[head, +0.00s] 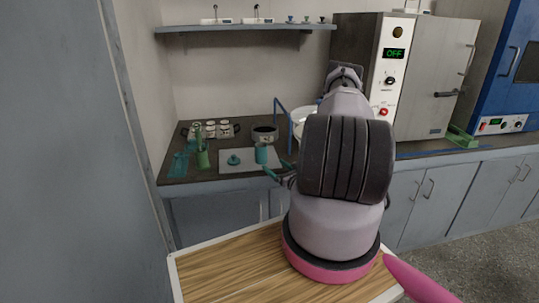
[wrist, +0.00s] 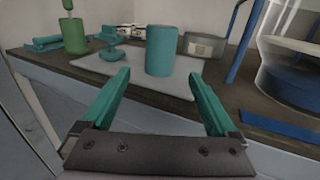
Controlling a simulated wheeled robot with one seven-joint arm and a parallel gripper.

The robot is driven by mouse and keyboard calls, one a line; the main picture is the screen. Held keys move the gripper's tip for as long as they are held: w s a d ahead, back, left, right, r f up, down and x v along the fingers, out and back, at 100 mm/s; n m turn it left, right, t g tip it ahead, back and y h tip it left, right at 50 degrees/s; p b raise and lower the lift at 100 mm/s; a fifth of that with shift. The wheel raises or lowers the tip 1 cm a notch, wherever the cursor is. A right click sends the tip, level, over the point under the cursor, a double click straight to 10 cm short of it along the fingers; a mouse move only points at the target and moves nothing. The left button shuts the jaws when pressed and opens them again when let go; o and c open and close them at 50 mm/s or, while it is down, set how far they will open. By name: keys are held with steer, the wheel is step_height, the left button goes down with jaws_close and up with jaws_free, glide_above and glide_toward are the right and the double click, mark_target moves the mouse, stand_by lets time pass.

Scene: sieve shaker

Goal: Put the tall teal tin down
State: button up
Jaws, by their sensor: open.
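The tall teal tin (wrist: 161,51) stands upright on a light grey mat (wrist: 97,65) on the counter in the wrist view. It also shows in the head view (head: 261,154) on the pale mat, left of my arm. My gripper (wrist: 160,82) has its two teal fingers wide apart and empty. The fingers point toward the tin, and the tin is ahead of and between the tips in the picture. I cannot tell the exact gap between them. In the head view my gripper (head: 280,174) is partly hidden by my arm, just in front of the tin.
A grey pot (wrist: 203,46) stands behind right. A blue frame (wrist: 240,40) and round apparatus (wrist: 287,75) are at the right. The counter edge is close below my gripper.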

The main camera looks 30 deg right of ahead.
steer(key=w+a+r+n+g+y, duration=0.1)
steer(key=w+a+r+n+y, duration=0.1)
steer(key=a+r+n+y, duration=0.45)
steer(key=w+a+r+n+g+y, duration=0.1)
steer(key=a+r+n+y, duration=0.15)
steer(key=r, duration=0.65)
steer(key=s+a+r+n+g+y, duration=0.2)
steer(key=s+a+r+n+g, duration=0.1)
steer(key=a+r+n+g, duration=0.3)
steer(key=s+a+r+n+g+y, duration=0.35)
steer(key=a+r, duration=0.25)
steer(key=r, duration=0.2)
steer(key=s+a+r+n+g+h, duration=0.4)
steer(key=s+r+n+g+h, duration=0.35)
steer(key=s, duration=0.55)
steer(key=s+d+r+n+t+h, duration=0.2)
steer(key=s+r+t+h, duration=0.1)
steer(key=s+r+t, duration=0.1)
steer(key=s+d+r+n+t+h, duration=0.2)
steer(key=s+d+r+t+h, duration=0.1)
steer(key=r, duration=0.4)
steer(key=shift+s+d+r+n+t+h, duration=0.15)
steer(key=shift+s+d+n+t+h, duration=0.35)
steer(key=shift+s, duration=0.65)
